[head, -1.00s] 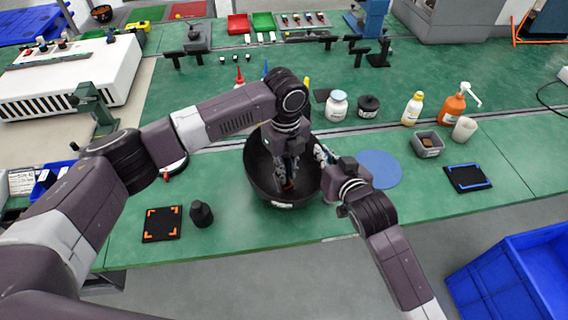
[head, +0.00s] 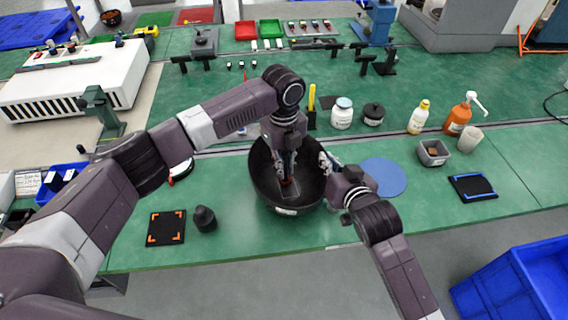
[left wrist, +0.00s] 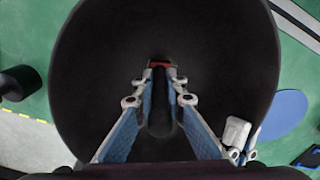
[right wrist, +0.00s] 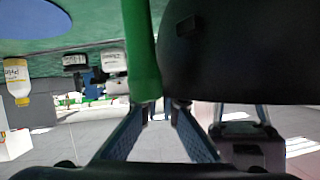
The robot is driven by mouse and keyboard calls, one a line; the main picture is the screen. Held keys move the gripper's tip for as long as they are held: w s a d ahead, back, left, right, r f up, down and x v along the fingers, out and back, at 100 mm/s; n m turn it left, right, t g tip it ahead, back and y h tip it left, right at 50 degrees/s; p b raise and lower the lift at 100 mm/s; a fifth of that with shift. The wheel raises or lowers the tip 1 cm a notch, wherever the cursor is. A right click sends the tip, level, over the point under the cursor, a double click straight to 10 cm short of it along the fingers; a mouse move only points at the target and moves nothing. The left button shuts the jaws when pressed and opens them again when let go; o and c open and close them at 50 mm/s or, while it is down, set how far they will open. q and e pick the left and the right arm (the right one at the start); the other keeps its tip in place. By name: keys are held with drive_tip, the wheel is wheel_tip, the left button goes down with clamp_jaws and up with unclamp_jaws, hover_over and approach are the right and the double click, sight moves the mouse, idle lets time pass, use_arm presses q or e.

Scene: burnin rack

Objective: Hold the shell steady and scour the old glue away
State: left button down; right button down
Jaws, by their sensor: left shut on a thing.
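The shell is a large black bowl (head: 262,182) standing open side up on the green bench; it also fills the left wrist view (left wrist: 230,60). My left gripper (head: 287,178) reaches down inside it, shut on a dark tool (left wrist: 160,108) with a red end near the shell's inner floor. Its contact with the surface is hidden, and I cannot make out glue. My right gripper (head: 324,163) is at the shell's right rim. In the right wrist view its fingertips (right wrist: 163,108) lie beside the dark shell wall (right wrist: 240,50); whether they clamp the rim is unclear.
A blue disc (head: 383,178) lies right of the shell. An orange-cornered black mat (head: 166,228) and dark bottle (head: 204,219) lie left.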

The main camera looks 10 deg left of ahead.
use_arm(q)
drive_tip(key=s, duration=0.1)
drive_tip(key=s+d, duration=0.1)
drive_tip(key=s, duration=0.1)
drive_tip(key=shift+s+d, duration=0.3)
drive_tip(key=shift+s, duration=0.05)
wheel_tip(320, 180, up, 8)
idle(0.4)
drive_tip(key=shift+f, duration=0.1)
use_arm(e)
drive_tip(key=c, duration=2.1)
unclamp_jaws()
drive_tip(key=shift+s, duration=0.1)
drive_tip(key=shift+v, duration=5.9)
